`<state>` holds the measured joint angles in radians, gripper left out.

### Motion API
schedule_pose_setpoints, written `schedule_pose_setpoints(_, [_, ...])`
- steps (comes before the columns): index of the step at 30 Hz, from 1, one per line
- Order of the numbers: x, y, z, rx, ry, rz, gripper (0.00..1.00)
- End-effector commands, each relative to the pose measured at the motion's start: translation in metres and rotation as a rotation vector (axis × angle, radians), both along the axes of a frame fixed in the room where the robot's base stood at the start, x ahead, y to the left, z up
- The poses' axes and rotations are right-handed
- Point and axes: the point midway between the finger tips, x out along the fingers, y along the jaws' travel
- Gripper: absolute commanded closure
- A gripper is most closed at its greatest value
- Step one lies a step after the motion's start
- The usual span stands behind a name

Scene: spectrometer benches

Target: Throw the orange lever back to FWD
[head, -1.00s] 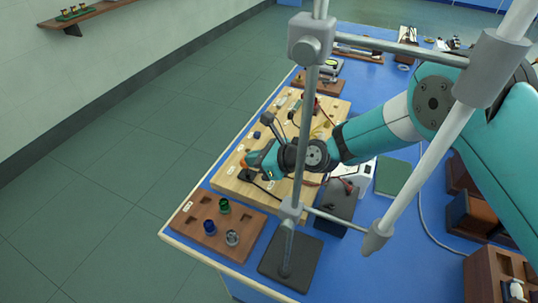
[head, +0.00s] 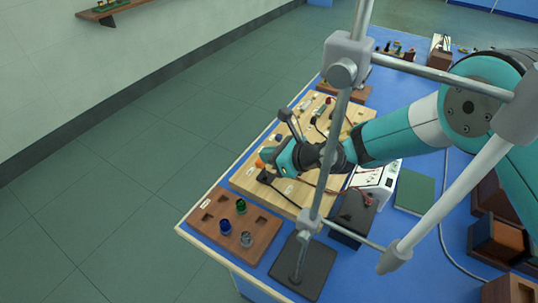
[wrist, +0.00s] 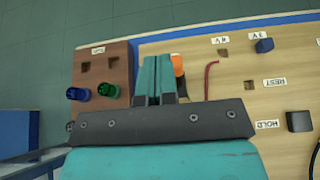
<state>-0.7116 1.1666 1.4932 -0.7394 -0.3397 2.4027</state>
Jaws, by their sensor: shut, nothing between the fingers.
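The orange lever (wrist: 178,65) shows as a small orange end just right of my fingers in the wrist view. Its lower part is hidden behind my gripper (wrist: 156,62), and I cannot tell whether they touch. In the head view the orange end (head: 260,164) shows at the left edge of the wooden board (head: 243,183), beside my gripper (head: 270,157). My fingers are together and empty, low over the board. I cannot read a FWD label or tell the lever's position.
A brown holed block (head: 207,229) with blue, green and grey knobs stands nearby. A metal rod stand (head: 341,120) rises in front of my arm. A red wire (wrist: 209,80) lies right of the lever. REST and HOLD labels (wrist: 268,125) mark the board. Open floor lies left.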

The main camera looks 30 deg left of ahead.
Motion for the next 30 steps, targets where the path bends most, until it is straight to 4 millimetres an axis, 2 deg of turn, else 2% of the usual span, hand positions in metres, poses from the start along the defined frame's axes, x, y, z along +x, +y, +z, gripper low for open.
schedule_pose_setpoints(8, [0.000,0.000,0.002,0.000,0.000,0.001,1.00])
schedule_pose_setpoints(11, [-0.001,-0.003,0.013,0.001,0.000,0.001,1.00])
schedule_pose_setpoints(21, [-0.004,-0.029,0.070,0.001,0.000,0.007,1.00])
schedule_pose_setpoints(25, [-0.005,-0.036,0.083,0.000,0.000,0.009,1.00])
schedule_pose_setpoints(30, [-0.007,-0.040,0.088,0.000,0.001,0.012,1.00])
